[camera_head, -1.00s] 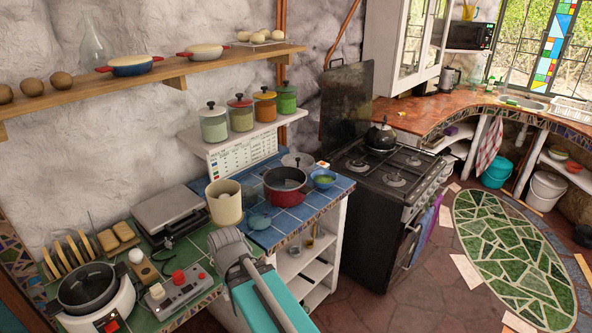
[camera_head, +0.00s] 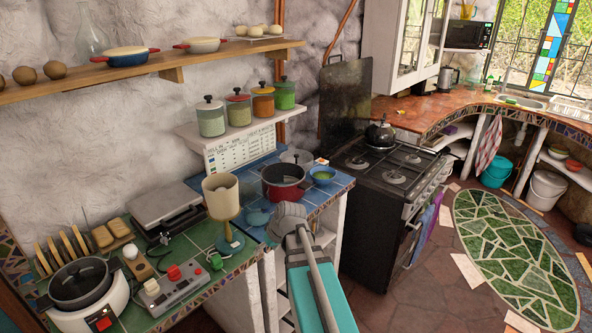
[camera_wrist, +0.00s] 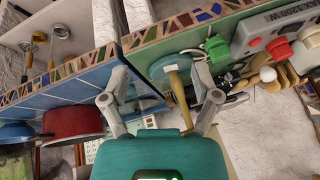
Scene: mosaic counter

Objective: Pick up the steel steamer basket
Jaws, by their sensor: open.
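A grey, round, metallic-looking thing (camera_head: 297,157) stands at the wall behind the red pot (camera_head: 284,181) on the blue-tiled counter. It may be the steel steamer basket, but it is partly hidden and I cannot be sure. My gripper (camera_wrist: 165,88) is open and empty in the wrist view, above the seam between the blue and green counters. Beyond the open fingers, the wrist view shows the teal base (camera_wrist: 170,66) and wooden stem of a lamp. The red pot also shows there at lower left (camera_wrist: 70,122).
The cream-shaded lamp (camera_head: 222,196) stands close left of my arm. A blue bowl (camera_head: 322,176) is right of the red pot. A rice cooker (camera_head: 84,292) and a control box (camera_head: 173,292) crowd the green counter. A shelf with canisters (camera_head: 238,117) hangs above.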

